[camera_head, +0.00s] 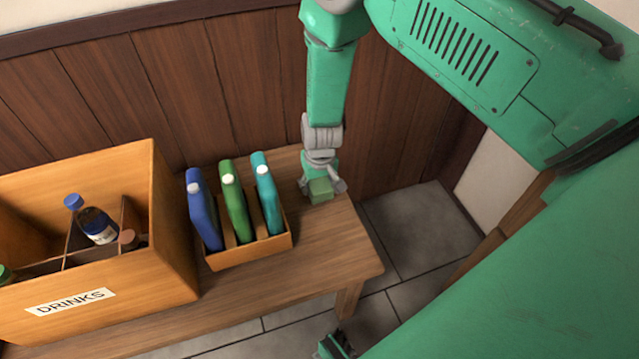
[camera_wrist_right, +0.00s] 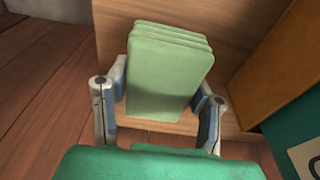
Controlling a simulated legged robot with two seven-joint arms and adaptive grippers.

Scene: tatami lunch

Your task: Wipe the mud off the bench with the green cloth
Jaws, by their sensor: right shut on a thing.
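The green cloth (camera_head: 320,190) is a folded, block-like pad. My right gripper (camera_head: 322,186) is shut on it, low at the far edge of the bench (camera_head: 320,250), near its right end. In the right wrist view the layered cloth (camera_wrist_right: 168,65) sits between the two fingers of my right gripper (camera_wrist_right: 163,95), with bench wood behind it. I cannot tell whether the cloth touches the bench top. I see no mud on the visible bench top; the cloth, the gripper and the boxes hide parts of it.
A small wooden carrier (camera_head: 250,253) with blue, green and teal bottles stands just left of the gripper. A large box labelled DRINKS (camera_head: 150,290), holding bottles, stands further left. A dark plank wall (camera_head: 240,75) runs behind. The bench's right end is clear.

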